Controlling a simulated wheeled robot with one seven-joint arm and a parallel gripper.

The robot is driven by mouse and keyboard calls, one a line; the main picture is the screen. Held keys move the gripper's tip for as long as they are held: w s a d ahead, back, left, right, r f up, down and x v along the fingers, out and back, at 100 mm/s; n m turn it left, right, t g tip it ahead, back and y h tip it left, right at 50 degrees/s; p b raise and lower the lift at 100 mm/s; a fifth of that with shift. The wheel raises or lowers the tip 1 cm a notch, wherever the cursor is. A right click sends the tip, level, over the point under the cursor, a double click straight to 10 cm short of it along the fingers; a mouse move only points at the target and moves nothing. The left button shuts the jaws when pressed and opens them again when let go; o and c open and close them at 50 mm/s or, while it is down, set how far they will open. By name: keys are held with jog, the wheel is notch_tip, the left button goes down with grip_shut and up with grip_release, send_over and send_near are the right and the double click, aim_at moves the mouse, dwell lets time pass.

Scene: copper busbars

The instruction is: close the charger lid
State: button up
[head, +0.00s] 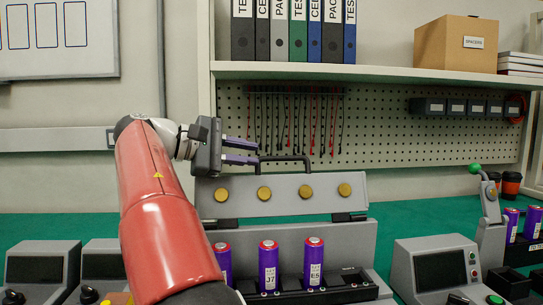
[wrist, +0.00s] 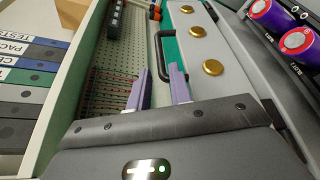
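The charger lid (head: 284,205) is a grey panel with several brass discs, standing raised behind the charger base (head: 350,235). Its black handle (head: 287,158) is on the top edge; the handle also shows in the wrist view (wrist: 160,55). My gripper (head: 259,152) is at the left end of the handle in the head view. Its two purple fingers (wrist: 160,72) are apart, with nothing held between them. In the wrist view the handle bar is at or just beyond the fingertips; contact cannot be told. Purple cells (head: 268,265) stand upright in the charger, the left one partly hidden by my arm.
A pegboard (head: 400,140) with hanging leads is behind the lid, under a shelf (head: 400,74) with binders and a cardboard box (head: 456,44). A grey device with a screen (head: 437,268) and a green-knobbed lever (head: 475,169) stand to the right. Green bench top shows between.

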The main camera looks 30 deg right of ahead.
aim_at(278, 158)
jog(key=b+x, duration=0.1)
jog(key=x, duration=0.6)
jog(key=shift+s+d, duration=0.1)
jog(key=shift+d, duration=0.2)
grip_shut()
